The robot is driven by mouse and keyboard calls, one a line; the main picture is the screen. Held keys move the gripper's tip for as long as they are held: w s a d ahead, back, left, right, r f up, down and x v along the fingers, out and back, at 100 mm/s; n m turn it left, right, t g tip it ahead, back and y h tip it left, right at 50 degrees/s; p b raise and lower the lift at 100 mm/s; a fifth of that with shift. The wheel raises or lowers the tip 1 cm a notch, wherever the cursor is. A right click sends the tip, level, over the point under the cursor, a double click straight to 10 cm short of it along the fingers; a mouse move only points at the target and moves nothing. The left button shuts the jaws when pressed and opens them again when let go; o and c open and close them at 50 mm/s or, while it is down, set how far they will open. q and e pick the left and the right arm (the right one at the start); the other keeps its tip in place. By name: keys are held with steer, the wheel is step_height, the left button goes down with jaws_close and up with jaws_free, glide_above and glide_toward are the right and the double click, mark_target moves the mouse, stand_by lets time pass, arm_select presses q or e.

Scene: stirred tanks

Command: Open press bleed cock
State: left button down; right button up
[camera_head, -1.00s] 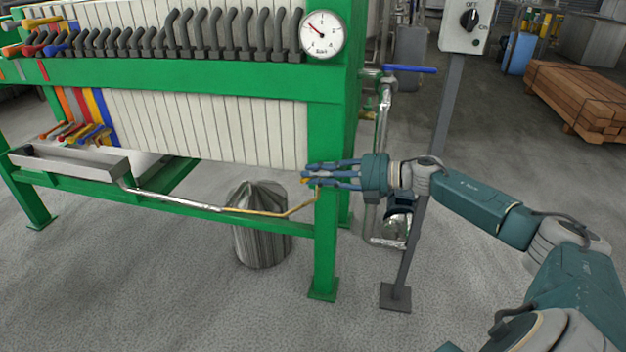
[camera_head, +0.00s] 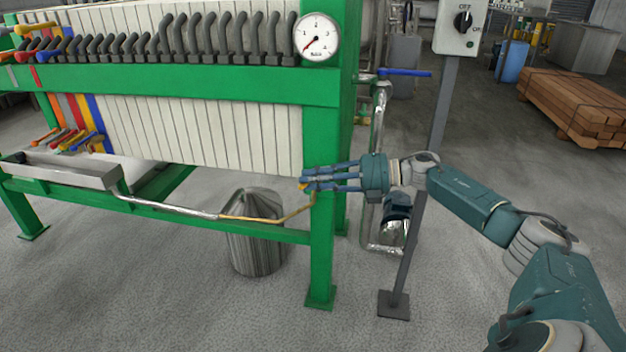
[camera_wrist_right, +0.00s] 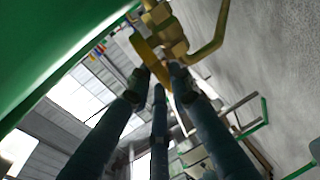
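The bleed cock (camera_wrist_right: 165,35) is a brass valve with a flat yellow handle (camera_wrist_right: 150,50) at the top of the right wrist view. In the head view a yellow bit of the cock (camera_head: 303,185) shows by the green leg, at the end of a thin brass pipe (camera_head: 265,216). My right gripper (camera_head: 307,178) points left, its blue fingers reaching across the front of the leg. In the wrist view the fingertips (camera_wrist_right: 159,75) lie around the handle's end. Whether they press on it is unclear. My left gripper is not in view.
The green press frame (camera_head: 322,240) stands close beside my right fingers. A round gauge (camera_head: 317,37) on it has its needle at the lower left. A metal bin (camera_head: 255,240) stands under the pipe. A grey post (camera_head: 425,170) with a switch box (camera_head: 462,25) rises behind my right arm.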

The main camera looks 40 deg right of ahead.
steer(key=o, duration=0.4)
steer(key=shift+w, duration=0.1)
steer(key=v, duration=1.2)
